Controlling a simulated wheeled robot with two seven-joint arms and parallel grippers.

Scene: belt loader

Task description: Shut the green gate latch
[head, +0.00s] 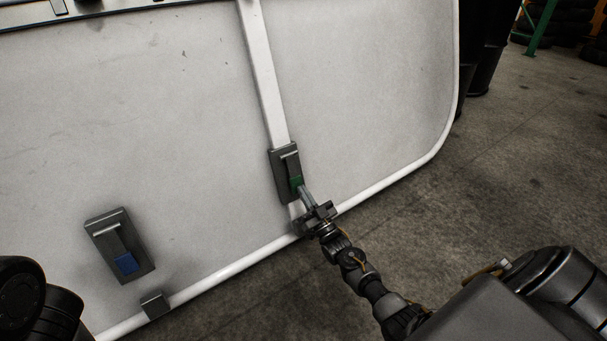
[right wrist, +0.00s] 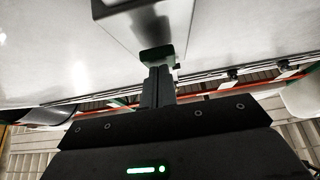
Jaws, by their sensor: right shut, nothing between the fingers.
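The green gate latch (head: 296,183) is a dark housing with a lever and a green tip, mounted on the white panel at the foot of a white vertical bar. My right gripper (head: 306,194) is shut and empty, with its fingertips at the lower end of the green tip. In the right wrist view the shut fingers (right wrist: 158,76) point at the green tip (right wrist: 157,55), close to it or touching; I cannot tell which. The grey housing (right wrist: 140,20) shows above it. My left gripper is not in view.
A second latch with a blue tip (head: 126,263) is on the panel at the lower left. A small dark block (head: 155,304) sits on the panel's white rim below it. Open concrete floor (head: 480,190) lies to the right of the panel.

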